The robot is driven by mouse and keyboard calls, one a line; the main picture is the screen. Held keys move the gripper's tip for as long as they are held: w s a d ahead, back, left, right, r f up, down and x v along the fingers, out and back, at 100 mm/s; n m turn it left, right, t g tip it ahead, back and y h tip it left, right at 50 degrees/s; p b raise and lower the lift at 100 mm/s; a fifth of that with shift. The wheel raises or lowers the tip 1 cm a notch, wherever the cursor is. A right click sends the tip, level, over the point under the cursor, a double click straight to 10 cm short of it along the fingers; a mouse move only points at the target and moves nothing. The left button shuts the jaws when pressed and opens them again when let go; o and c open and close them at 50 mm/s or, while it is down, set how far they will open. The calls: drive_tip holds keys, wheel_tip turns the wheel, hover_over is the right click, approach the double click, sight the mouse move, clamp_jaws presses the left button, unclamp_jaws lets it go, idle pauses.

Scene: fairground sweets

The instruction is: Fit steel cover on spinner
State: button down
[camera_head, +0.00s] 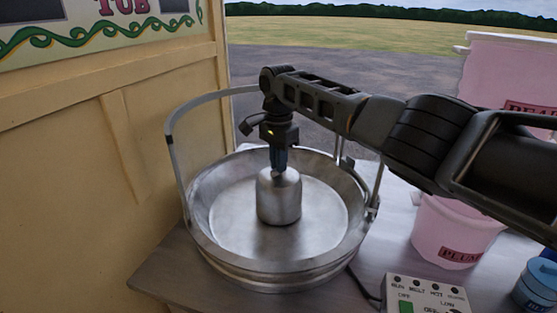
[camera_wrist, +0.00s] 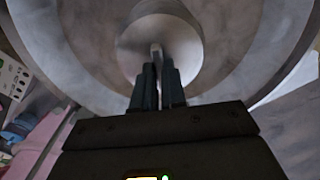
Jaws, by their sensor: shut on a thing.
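The steel cover (camera_head: 279,201) is a dome-topped metal cylinder, upright in the middle of the wide steel bowl (camera_head: 225,255). My gripper (camera_head: 279,170) points straight down from above and is shut on the knob at the top of the cover. In the wrist view the cover (camera_wrist: 185,38) shows as a pale round top, with my gripper's fingers (camera_wrist: 158,62) closed around its small knob. The spinner is not visible; the cover hides the bowl's centre. I cannot tell whether the cover's lower edge is seated or slightly raised.
A metal hoop handle (camera_head: 176,160) arches over the bowl near my arm. A control box (camera_head: 425,295), a pink tub (camera_head: 450,235) and a blue jar (camera_head: 538,285) stand on the right. A yellow wooden wall (camera_head: 110,160) is close on the left.

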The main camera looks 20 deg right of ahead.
idle(0.3)
drive_tip(key=c, duration=0.5)
unclamp_jaws()
drive_tip(key=shift+c, duration=0.2)
drive_tip(key=shift+r+p, duration=0.3)
drive_tip(key=shift+r, duration=2.7)
